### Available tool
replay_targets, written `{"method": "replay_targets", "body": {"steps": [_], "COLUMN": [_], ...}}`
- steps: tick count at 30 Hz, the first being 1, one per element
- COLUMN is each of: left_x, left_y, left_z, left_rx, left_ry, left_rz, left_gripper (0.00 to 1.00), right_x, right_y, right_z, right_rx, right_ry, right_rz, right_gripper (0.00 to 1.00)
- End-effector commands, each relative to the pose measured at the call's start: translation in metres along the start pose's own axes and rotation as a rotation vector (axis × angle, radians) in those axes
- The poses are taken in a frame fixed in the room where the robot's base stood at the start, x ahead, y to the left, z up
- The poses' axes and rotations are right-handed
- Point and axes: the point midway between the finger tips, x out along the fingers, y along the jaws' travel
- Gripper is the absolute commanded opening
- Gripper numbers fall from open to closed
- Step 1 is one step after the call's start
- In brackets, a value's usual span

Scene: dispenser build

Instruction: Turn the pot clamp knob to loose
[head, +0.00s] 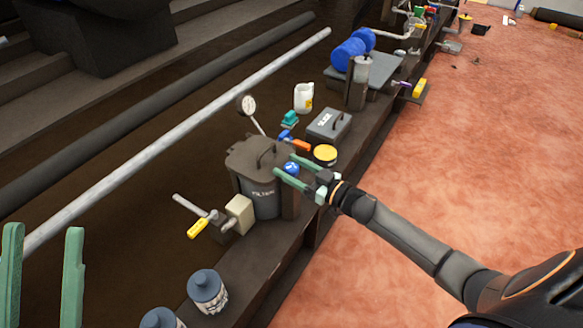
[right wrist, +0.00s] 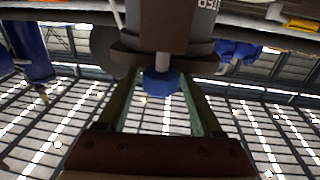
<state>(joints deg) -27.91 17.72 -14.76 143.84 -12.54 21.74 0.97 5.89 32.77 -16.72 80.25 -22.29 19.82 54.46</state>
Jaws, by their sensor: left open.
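The dark grey lidded pot (head: 262,198) stands on the dark bench in the head view. The blue clamp knob (head: 291,168) is on its right side and also shows in the right wrist view (right wrist: 162,84), below a short pale stem. My right gripper (head: 284,164) reaches in from the right with its green fingers on either side of the knob. In the right wrist view the fingers (right wrist: 158,88) stand apart, with a gap on the knob's left; contact on its right cannot be told. My left gripper (head: 43,228) is open and empty at the lower left.
A yellow-topped jar (head: 325,154), a grey case (head: 329,125) and a white jug (head: 303,98) stand behind the pot. A beige block (head: 239,214) with a yellow-handled lever is in front. Blue-grey bottles (head: 207,290) stand nearer. The reddish floor at right is mostly clear.

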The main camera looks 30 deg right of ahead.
Motion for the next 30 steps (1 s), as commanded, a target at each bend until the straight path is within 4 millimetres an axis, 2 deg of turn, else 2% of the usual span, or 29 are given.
{"method": "replay_targets", "body": {"steps": [2, 17, 30], "left_x": [0.0, 0.0, -0.0011], "left_y": [0.0001, 0.0, 0.0005], "left_z": [0.0, -0.0004, 0.0007], "left_rx": [-0.001, -0.004, -0.003], "left_ry": [0.0, 0.002, 0.002], "left_rz": [-0.001, -0.003, -0.003], "left_gripper": [0.5, 0.5, 0.5], "right_x": [-0.0001, -0.0003, -0.0003], "right_y": [-0.0001, -0.0003, 0.0007], "right_z": [0.0001, 0.0002, 0.0006], "right_rx": [0.0, 0.0, -0.005], "right_ry": [0.0, 0.0, -0.002], "right_rz": [0.0, -0.001, -0.062], "right_gripper": [0.57, 0.01, 0.0]}}
